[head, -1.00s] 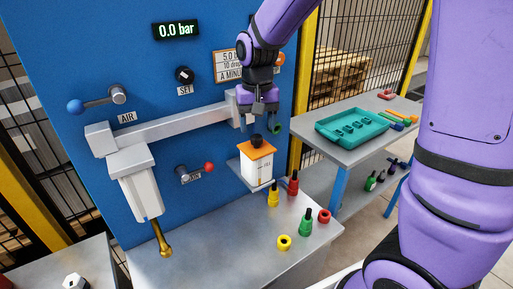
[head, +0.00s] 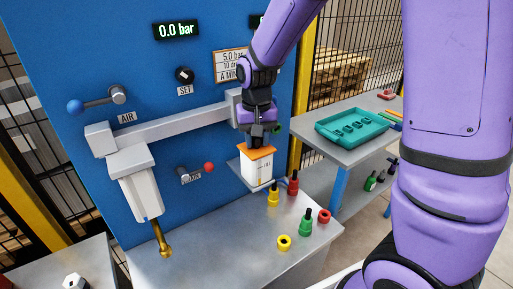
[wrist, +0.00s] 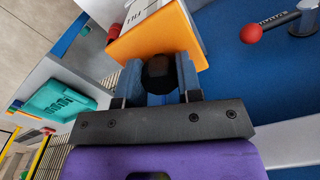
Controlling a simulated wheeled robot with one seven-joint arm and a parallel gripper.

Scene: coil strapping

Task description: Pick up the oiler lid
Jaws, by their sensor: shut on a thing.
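The oiler is a white box (head: 257,170) with an orange lid (head: 261,152), standing on a small shelf against the blue panel. In the wrist view the orange lid (wrist: 165,36) has a round black knob (wrist: 159,73) on it. My gripper (head: 258,140) reaches down onto the lid from above. In the wrist view my gripper (wrist: 158,78) has its two fingers shut on the black knob, one on each side. The lid sits on the box. In the head view the knob is hidden by the gripper.
A teal tray (head: 352,128) lies on the side table at right. A red-knobbed lever (head: 208,167) juts from the panel left of the oiler.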

